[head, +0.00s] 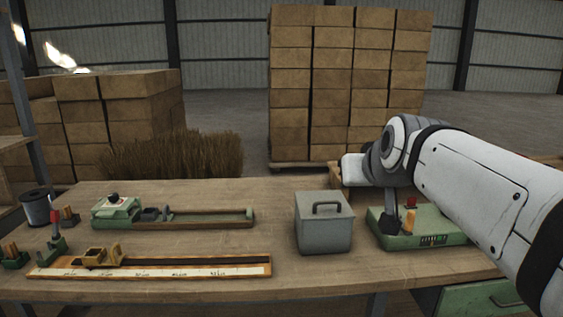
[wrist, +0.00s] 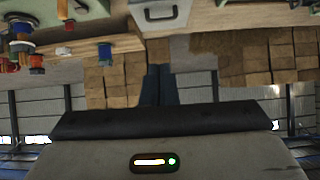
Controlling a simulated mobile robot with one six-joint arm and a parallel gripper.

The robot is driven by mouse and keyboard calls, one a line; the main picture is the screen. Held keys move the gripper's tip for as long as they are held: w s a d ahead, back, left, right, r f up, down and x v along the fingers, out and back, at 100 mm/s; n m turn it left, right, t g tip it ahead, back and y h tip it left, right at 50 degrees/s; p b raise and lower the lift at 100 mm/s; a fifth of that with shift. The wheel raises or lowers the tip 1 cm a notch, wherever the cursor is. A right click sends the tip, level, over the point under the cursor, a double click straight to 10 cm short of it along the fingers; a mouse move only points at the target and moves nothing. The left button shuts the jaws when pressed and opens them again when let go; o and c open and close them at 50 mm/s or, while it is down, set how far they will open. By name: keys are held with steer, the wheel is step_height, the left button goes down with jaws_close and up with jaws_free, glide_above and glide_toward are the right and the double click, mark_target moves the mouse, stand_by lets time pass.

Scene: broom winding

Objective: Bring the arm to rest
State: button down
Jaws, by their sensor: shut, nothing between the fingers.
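My arm reaches in from the right edge in the head view, above the right end of the workbench (head: 190,292). Its wrist end hangs over and partly hides a green machine (head: 440,226). My gripper (wrist: 161,70) shows in the wrist view as two dark fingers side by side, shut with nothing between them. The fingers point away from the bench, with floor and stacked cartons behind them. In the head view the fingers cannot be made out.
A grey lidded box (head: 324,232) stands left of the arm. A green-ended wooden fixture (head: 215,219), a measuring board (head: 190,271) and a dark spool (head: 36,208) are further left. Broom bristles (head: 175,156) and carton stacks (head: 335,80) are behind the bench.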

steer(key=s+f+g+p, duration=0.4)
steer(key=s+f+p, duration=0.1)
steer(key=s, duration=0.4)
steer(key=s+f+g+p, duration=0.4)
steer(key=s+p, duration=0.4)
steer(key=s, duration=0.1)
steer(key=shift+s+d+f+m+h, duration=0.15)
steer(key=shift+d+f+m+h, duration=0.15)
steer(key=shift+f+h, duration=0.1)
steer(key=shift+r, duration=0.1)
